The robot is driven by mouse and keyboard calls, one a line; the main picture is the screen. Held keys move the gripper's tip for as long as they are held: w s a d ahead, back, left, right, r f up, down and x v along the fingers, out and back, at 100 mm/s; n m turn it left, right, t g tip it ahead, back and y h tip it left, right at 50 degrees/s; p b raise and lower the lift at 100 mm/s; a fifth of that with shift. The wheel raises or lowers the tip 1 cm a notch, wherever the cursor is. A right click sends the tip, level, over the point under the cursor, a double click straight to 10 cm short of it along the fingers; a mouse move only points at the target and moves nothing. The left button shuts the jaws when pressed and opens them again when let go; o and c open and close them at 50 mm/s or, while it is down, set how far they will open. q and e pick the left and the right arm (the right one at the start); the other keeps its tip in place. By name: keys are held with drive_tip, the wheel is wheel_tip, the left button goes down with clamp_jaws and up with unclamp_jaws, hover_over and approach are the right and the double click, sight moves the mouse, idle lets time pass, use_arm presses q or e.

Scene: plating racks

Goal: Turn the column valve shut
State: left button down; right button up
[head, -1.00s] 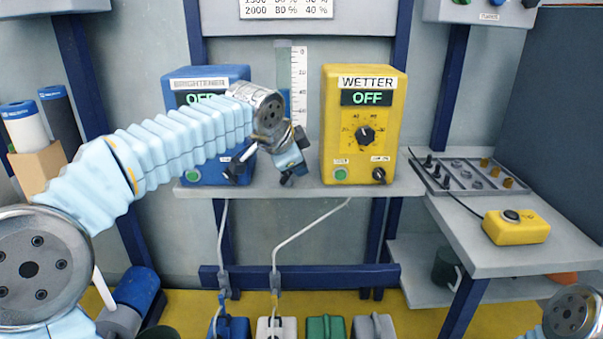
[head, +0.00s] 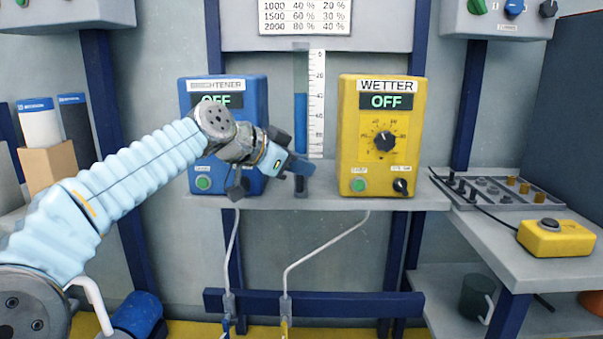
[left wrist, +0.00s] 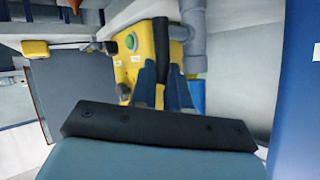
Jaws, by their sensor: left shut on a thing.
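The column (head: 301,112) is a clear upright tube with blue liquid, beside a white scale, between the blue and yellow boxes. My left gripper (head: 297,166) is at its foot in the head view and hides most of the valve there. In the left wrist view, the valve's black handle (left wrist: 162,50) stands between the two blue fingers of my left gripper (left wrist: 162,92), which is shut on it. A grey pipe (left wrist: 193,42) runs close beside the handle. The exact angle of the valve is hard to tell. My right gripper is out of view.
The blue brightener box (head: 205,186) stands left of the column, partly behind my left arm. The yellow wetter box (head: 382,140) stands just right; both displays read OFF. The shelf (head: 320,200) in front is narrow. A yellow button box (head: 556,238) sits on the right bench.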

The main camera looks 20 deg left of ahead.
use_arm(q)
drive_tip(key=shift+a, duration=0.1)
drive_tip(key=c, duration=1.1)
unclamp_jaws()
drive_tip(key=shift+c, duration=0.2)
drive_tip(key=v, duration=1.3)
drive_tip(key=shift+s+a, duration=0.2)
drive_tip(key=shift+s, duration=0.15)
